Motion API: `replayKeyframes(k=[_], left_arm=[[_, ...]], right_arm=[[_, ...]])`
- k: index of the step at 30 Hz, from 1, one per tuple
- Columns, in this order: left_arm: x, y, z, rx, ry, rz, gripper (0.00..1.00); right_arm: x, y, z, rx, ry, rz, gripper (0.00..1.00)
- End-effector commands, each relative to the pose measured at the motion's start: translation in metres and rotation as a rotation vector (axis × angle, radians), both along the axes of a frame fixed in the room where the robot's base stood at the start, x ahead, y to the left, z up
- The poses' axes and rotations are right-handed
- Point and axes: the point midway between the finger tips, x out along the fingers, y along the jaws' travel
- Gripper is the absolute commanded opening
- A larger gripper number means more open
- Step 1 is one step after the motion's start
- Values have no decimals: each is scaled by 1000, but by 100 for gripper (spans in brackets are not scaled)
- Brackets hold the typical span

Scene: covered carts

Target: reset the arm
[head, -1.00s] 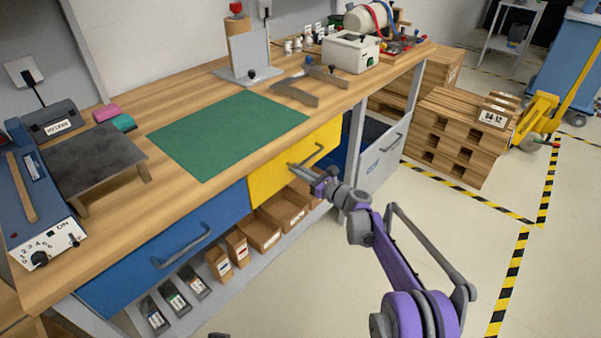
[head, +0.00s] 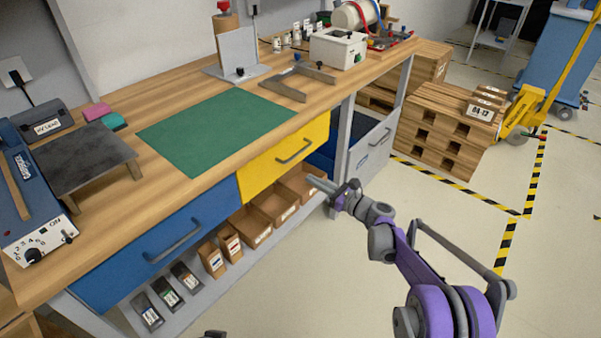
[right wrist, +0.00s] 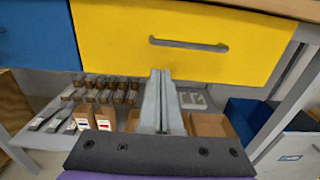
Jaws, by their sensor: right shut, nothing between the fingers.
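My right gripper (head: 318,183) is shut and empty. In the head view it hangs in front of the workbench, a little right of and below the yellow drawer (head: 262,160) and apart from its grey handle. In the right wrist view its closed fingers (right wrist: 161,100) point forward, below the drawer's handle (right wrist: 188,44). The purple and grey right arm (head: 420,265) reaches in from the lower right. For my left arm, only a small dark part shows at the bottom edge of the head view, and its gripper is not visible.
The workbench has a blue drawer (head: 160,240) at left and a lower shelf with cardboard bins (head: 270,208) close to my right gripper. A green mat (head: 210,130) lies on top. Stacked wooden pallets (head: 450,130) stand at the right.

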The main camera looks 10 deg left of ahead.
Motion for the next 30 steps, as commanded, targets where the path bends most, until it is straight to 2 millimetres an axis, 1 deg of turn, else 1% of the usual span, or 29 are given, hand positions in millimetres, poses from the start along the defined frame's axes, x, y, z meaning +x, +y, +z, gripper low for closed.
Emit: replayKeyframes(k=[1, 3, 6, 13, 14, 17, 20, 21, 23, 24, 26, 27, 29, 30], left_arm=[[0, 0, 2, 0, -1, 0, 88], [0, 0, 3, 0, -1, 0, 88], [-1, 0, 3, 0, -1, 0, 88], [-1, 0, 3, 0, -1, 0, 88], [-1, 0, 3, 0, -1, 0, 88], [-1, 0, 3, 0, -1, 0, 88], [-1, 0, 3, 0, -1, 0, 88], [-1, 0, 3, 0, -1, 0, 88], [-1, 0, 3, 0, -1, 0, 88], [-1, 0, 3, 0, -1, 0, 88], [-1, 0, 3, 0, -1, 0, 88], [-1, 0, 3, 0, -1, 0, 88], [-1, 0, 3, 0, -1, 0, 88], [-1, 0, 3, 0, -1, 0, 88]], right_arm=[[-4, -8, 1, -1, 1, -3, 0], [-8, -15, 0, -1, 1, -3, 0], [-13, -20, 0, 1, 1, -1, 0], [-18, -22, 2, -26, -11, 3, 0], [-21, -22, 4, -46, -21, 6, 0], [-39, -21, 12, -168, -75, 29, 0], [-71, -23, 22, -359, -163, 73, 0], [-86, -25, 24, -445, -203, 98, 0], [-110, -29, 27, -574, -267, 139, 0], [-126, -33, 28, -658, -308, 169, 0], [-152, -40, 28, -782, -371, 219, 0], [-169, -45, 28, -863, -412, 256, 0], [-196, -54, 26, -983, -473, 316, 0], [-214, -61, 24, -1062, -515, 360, 0]])
